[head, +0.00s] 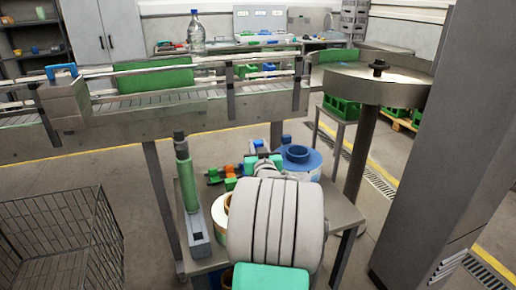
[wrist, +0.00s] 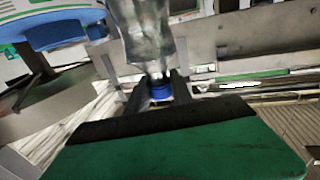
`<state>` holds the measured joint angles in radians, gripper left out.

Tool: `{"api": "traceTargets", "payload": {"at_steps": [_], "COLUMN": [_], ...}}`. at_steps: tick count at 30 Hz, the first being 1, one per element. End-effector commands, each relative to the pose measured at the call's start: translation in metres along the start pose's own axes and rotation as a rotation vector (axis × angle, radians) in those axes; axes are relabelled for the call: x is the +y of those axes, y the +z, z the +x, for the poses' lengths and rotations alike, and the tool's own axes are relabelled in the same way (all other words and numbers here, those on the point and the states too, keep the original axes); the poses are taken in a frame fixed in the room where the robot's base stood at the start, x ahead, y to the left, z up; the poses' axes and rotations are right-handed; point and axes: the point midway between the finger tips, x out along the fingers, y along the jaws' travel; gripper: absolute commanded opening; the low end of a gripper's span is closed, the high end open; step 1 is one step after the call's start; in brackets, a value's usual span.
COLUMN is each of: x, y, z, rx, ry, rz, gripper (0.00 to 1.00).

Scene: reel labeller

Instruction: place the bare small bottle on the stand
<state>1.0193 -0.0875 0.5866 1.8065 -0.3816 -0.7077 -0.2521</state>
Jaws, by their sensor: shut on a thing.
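In the wrist view a clear bottle (wrist: 148,40) with a blue cap (wrist: 160,91) is between the two dark fingers of my gripper (wrist: 159,82). The fingers are shut at its cap and neck end, and its body extends away from them. I see no label on the visible part. In the head view my arm covers the gripper and the held bottle. Another clear bottle (head: 196,38) with a blue cap stands upright at the conveyor's far side. I cannot tell for sure which thing is the stand.
A conveyor (head: 150,105) with rails crosses the head view. A round turntable (head: 400,82) is at its right end. Below, a low table (head: 340,215) bears a blue reel (head: 298,157) and a green cylinder (head: 187,180). A wire basket (head: 60,235) is front left; a grey column stands right.

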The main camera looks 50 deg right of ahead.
Motion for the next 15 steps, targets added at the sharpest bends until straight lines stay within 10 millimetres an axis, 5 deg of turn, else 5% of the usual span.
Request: {"api": "traceTargets", "payload": {"at_steps": [9, 10, 15], "x": [0.0, 0.0, 0.0], "y": [0.016, 0.02, 0.023], "z": [-0.002, -0.002, -0.003], "rx": [-0.019, -0.026, -0.031], "ry": [0.001, 0.001, 0.002], "rz": [0.0, 0.001, 0.0], "gripper": [0.0, 0.3, 0.44]}}
